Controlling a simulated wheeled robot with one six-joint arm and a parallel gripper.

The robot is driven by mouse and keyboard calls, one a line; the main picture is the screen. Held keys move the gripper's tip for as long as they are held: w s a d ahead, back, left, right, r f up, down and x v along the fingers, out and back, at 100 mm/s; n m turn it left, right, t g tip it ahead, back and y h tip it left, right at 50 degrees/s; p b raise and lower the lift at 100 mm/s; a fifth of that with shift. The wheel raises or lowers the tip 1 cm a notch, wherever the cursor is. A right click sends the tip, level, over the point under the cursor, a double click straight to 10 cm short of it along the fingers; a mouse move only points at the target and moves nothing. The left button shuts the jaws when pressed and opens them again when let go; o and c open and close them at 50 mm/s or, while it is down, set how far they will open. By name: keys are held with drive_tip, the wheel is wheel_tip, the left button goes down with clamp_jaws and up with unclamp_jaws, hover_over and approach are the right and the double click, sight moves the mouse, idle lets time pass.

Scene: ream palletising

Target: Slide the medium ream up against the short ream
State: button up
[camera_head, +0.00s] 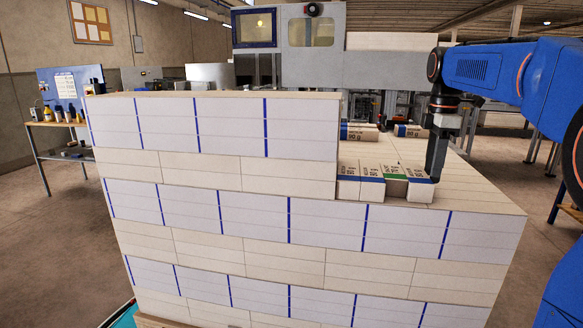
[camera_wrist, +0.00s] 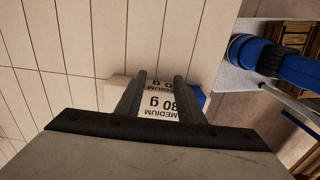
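The medium ream (camera_wrist: 160,104) has a white face printed "MEDIUM 80 g" and a blue end, and fills the middle of the wrist view. My gripper (camera_wrist: 160,76) has its two fingers apart over it, with the label showing between them. In the head view my gripper (camera_head: 434,178) points down at the right end of a front row of reams, at a blue-banded ream (camera_head: 419,188) that seems to be the medium one. Whether the fingers touch it I cannot tell. I cannot read which ream is the short one; a green-banded ream (camera_head: 394,184) lies just left.
More blue-banded reams (camera_head: 348,186) stand at the left of the row, beside the higher part of the stack (camera_head: 230,125). Other reams (camera_head: 358,132) lie farther back. The stack's top (camera_head: 465,185) is bare to the right. A machine (camera_head: 370,68) stands behind.

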drive_tip(key=r, duration=0.1)
drive_tip(key=d+r, duration=0.2)
drive_tip(key=r, duration=0.1)
drive_tip(key=shift+s+r, duration=0.1)
drive_tip(key=shift+s, duration=0.1)
idle(0.3)
